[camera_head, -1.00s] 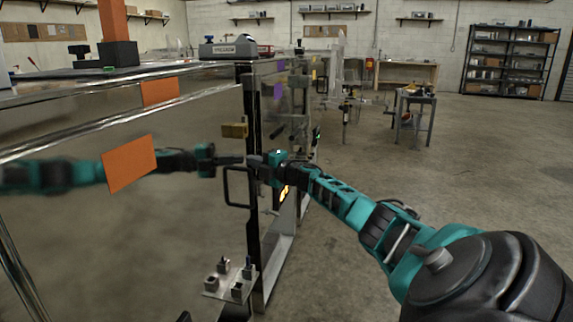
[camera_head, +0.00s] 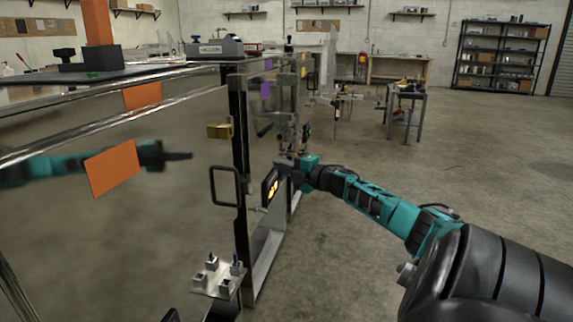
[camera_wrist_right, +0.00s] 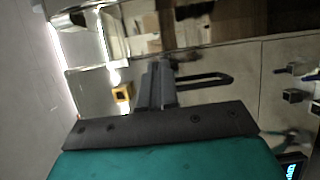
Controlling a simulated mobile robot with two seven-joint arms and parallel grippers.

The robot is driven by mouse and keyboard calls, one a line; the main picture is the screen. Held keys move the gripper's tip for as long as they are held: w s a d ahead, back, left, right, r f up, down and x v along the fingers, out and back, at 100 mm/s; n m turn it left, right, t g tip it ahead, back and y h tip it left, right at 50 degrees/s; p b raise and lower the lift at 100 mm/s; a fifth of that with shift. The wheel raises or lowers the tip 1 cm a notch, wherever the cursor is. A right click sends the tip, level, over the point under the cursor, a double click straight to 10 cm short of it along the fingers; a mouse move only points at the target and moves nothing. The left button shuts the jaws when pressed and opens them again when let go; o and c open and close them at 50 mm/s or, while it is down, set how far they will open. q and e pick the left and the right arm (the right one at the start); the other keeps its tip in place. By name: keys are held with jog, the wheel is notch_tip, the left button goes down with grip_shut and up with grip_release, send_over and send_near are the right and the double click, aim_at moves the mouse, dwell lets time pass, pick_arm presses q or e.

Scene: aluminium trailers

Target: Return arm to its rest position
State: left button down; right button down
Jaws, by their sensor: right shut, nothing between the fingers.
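My right arm (camera_head: 385,208), teal and black, reaches in from the lower right in the head view. Its gripper (camera_head: 281,166) is shut and empty, just right of the trailer's corner post and the black loop handle (camera_head: 224,186). In the right wrist view the gripper's closed dark fingers (camera_wrist_right: 158,84) point toward the blurred metal, with a dark loop handle beside them. The teal arm at the left of the head view is a reflection in the polished trailer side (camera_head: 150,215). My left gripper is not in view.
A brass-coloured block (camera_head: 219,131) sits on the trailer near its corner. A metal bracket with several studs (camera_head: 217,278) juts out low down. An orange sheet (camera_head: 112,168) is on the side panel. Open concrete floor (camera_head: 480,160) lies to the right; a small workbench (camera_head: 406,97) stands farther back.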

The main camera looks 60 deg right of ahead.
jog(key=shift+s+d, duration=0.2)
jog(key=shift+s, duration=0.3)
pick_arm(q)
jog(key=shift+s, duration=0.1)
